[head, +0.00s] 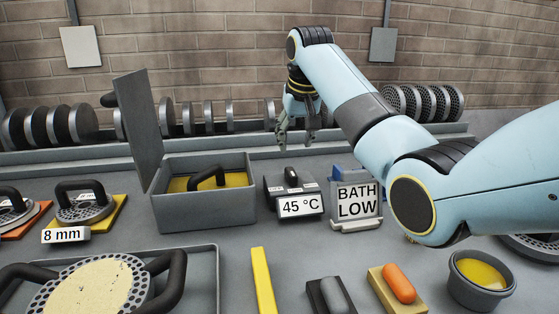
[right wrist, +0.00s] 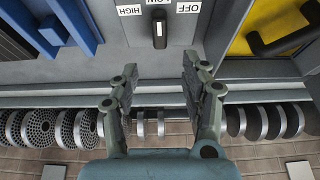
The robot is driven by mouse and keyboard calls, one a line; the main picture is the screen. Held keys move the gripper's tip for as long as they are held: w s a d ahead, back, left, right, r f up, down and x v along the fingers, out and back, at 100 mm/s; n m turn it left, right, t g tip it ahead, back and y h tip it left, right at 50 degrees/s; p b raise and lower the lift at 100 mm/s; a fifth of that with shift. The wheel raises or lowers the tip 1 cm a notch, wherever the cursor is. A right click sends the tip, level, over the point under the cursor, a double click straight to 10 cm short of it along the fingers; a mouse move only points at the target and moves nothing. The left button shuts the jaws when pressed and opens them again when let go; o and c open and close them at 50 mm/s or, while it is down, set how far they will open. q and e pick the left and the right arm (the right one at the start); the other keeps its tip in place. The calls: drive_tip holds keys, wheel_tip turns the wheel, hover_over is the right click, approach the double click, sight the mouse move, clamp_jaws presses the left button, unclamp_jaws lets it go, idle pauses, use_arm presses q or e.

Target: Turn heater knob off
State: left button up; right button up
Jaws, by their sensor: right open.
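The heater knob (head: 291,178) is a dark upright bar on top of the grey heater box (head: 272,205), whose front sign reads 45 °C. The right wrist view shows the knob (right wrist: 160,30) in line with the LOW label (right wrist: 160,2), between HIGH (right wrist: 130,10) and OFF (right wrist: 188,7). My right gripper (head: 296,143) is open and empty, above and behind the knob. In the right wrist view its two fingers (right wrist: 160,72) point towards the knob and are apart from it. My left gripper is not in view.
Left of the heater stands an open grey bath (head: 205,210) with yellow contents and a raised lid (head: 137,130). Right of it is a BATH LOW sign (head: 357,203). Discs (head: 190,118) line a rack behind. Blocks and a yellow bar (head: 263,280) lie in front.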

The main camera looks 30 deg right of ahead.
hover_over(291, 170)
drive_tip(key=s, duration=0.2)
drive_tip(key=f, duration=0.4)
drive_tip(key=shift+s+a+f+p, duration=0.15)
drive_tip(key=shift+a+f+p, duration=0.2)
drive_tip(key=x, duration=0.4)
drive_tip(key=shift+w+f, duration=0.15)
drive_tip(key=shift+w, duration=0.15)
drive_tip(key=shift+f, duration=0.25)
drive_tip(key=shift+w+f, duration=0.1)
drive_tip(key=shift+f, duration=0.15)
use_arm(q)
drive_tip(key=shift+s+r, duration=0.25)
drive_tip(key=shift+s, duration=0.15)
use_arm(e)
drive_tip(key=shift+c, duration=0.5)
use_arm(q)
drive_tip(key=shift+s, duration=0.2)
use_arm(e)
clamp_jaws()
